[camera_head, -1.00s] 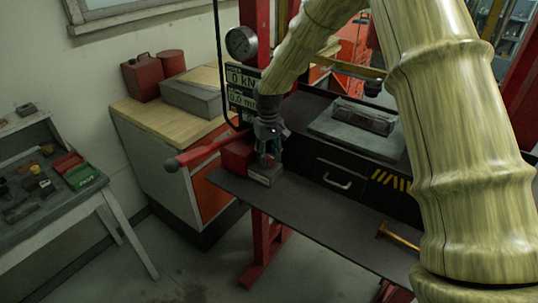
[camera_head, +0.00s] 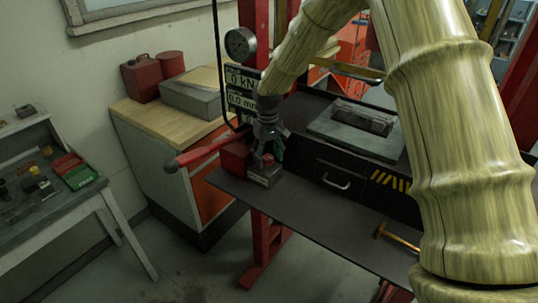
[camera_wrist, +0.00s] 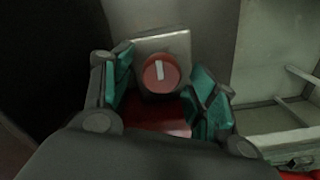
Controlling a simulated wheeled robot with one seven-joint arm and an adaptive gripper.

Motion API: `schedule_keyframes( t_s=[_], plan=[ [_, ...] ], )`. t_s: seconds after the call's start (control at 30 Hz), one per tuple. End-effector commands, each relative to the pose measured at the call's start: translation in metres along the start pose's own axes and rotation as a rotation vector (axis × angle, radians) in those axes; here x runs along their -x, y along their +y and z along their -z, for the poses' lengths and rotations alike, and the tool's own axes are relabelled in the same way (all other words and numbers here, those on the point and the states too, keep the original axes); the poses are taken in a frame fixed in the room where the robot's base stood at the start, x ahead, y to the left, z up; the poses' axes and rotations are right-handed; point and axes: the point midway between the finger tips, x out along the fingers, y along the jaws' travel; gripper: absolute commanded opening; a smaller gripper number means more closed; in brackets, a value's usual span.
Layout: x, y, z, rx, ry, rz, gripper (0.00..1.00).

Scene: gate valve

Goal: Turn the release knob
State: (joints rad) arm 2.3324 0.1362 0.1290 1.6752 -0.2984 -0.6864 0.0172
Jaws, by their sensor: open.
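The release knob (camera_wrist: 160,74) is a round red knob with a white bar mark, on a grey metal plate (camera_wrist: 178,44) in the wrist view. My gripper (camera_wrist: 165,88) is open, with one teal-padded finger on each side of the knob in the picture. I cannot tell how far the fingertips are above it or whether they touch. In the head view my gripper (camera_head: 268,158) points down over the small red and grey pump unit (camera_head: 262,174). The knob itself is hidden there.
A red lever (camera_head: 205,155) sticks out to the left of the pump unit. A gauge (camera_head: 241,45) and a display (camera_head: 240,88) stand behind my wrist. A dark shelf (camera_head: 330,212) carries a hammer (camera_head: 398,238). A wooden-topped cabinet (camera_head: 135,112) stands at left.

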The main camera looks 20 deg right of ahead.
Motion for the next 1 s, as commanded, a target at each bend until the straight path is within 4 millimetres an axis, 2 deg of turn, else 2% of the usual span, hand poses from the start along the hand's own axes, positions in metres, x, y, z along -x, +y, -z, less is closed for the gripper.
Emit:
schedule_keyframes(
  t_s=[0.17, 0.7, 1.0],
  plan=[
    [0.011, 0.000, 0.000, 0.000, 0.001, 0.000, 0.58],
    [0.101, 0.001, 0.001, -0.001, 0.002, 0.000, 0.58],
    [0.120, 0.001, 0.001, 0.000, 0.000, 0.001, 0.58]
  ],
)
